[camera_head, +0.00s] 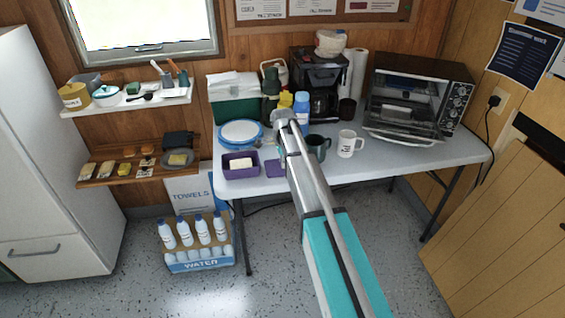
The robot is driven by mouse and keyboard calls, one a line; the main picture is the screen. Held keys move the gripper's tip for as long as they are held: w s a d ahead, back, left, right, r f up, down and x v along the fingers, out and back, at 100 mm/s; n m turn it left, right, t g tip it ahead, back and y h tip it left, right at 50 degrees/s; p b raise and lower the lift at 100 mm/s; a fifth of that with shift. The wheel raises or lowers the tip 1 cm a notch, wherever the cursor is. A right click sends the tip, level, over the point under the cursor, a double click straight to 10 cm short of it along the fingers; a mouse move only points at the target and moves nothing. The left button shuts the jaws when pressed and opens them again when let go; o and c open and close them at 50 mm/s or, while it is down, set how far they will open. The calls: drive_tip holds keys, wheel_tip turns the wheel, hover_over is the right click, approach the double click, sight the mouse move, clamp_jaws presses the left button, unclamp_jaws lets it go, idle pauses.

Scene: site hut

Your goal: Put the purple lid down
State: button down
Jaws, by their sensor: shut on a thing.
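The purple lid (275,168) shows just left of my arm, low over or on the table's front part; I cannot tell whether it touches the tabletop. My gripper (282,156) is mostly hidden by my arm and is shut on the lid. Just left of the lid stands an open purple box (241,173) with a pale block (240,164) inside.
The white table (375,160) carries a blue-rimmed round container (241,133), a dark mug (319,148), a white mug (347,146), a coffee maker (320,80) and a toaster oven (415,95). Clear tabletop lies right of the white mug.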

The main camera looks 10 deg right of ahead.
drive_tip(key=c, duration=0.5)
unclamp_jaws()
drive_tip(key=shift+c, duration=0.2)
drive_tip(key=shift+r, duration=0.1)
wheel_tip(320, 180, up, 12)
drive_tip(key=p, duration=1.2)
drive_tip(key=s+n, duration=1.8)
drive_tip(key=s, duration=1.1)
drive_tip(key=shift+r+p, duration=0.1)
drive_tip(key=shift+p, duration=0.2)
